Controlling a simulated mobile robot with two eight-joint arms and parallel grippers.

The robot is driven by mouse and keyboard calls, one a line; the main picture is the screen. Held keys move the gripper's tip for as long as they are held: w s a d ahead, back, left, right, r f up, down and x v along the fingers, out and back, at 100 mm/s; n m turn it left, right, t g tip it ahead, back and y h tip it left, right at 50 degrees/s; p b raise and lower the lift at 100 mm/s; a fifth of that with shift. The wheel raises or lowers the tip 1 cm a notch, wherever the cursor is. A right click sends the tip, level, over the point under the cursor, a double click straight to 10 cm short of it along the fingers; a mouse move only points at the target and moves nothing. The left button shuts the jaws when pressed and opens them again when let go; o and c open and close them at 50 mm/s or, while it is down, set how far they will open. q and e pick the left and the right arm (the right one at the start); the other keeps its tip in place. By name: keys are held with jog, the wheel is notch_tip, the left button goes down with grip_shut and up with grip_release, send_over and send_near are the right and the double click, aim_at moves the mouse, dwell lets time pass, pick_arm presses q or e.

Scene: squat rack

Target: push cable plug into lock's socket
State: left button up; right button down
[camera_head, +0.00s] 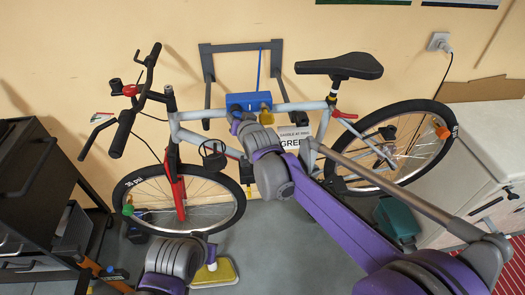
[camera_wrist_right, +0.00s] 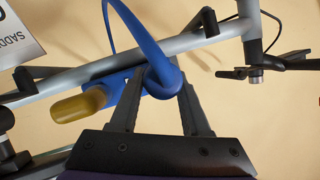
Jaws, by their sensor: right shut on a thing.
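The blue lock (camera_head: 248,102) is a box on the bicycle's frame tube below the wall bracket. It also shows in the right wrist view (camera_wrist_right: 128,86). A yellow cylindrical piece (camera_wrist_right: 80,107) sits beside it there; I cannot tell whether it is the plug. The blue cable (camera_wrist_right: 147,45) loops over the tube and runs between my right gripper's dark fingers (camera_wrist_right: 158,100). In the head view my right gripper (camera_head: 236,122) is just below the lock, shut on the cable. The socket is not clearly visible. My left arm is low; its fingers cannot be made out.
A paper sign (camera_head: 294,136) hangs right of the lock. A dark drawer cabinet (camera_head: 28,180) stands left, a white cabinet (camera_head: 465,170) right. A yellow-edged object (camera_head: 222,274) lies on the floor.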

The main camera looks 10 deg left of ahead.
jog(key=shift+r, duration=0.1)
jog(key=shift+c, duration=1.4)
grip_release()
jog(key=shift+w, duration=0.15)
jog(key=shift+o, duration=0.2)
jog(key=shift+o, duration=1.2)
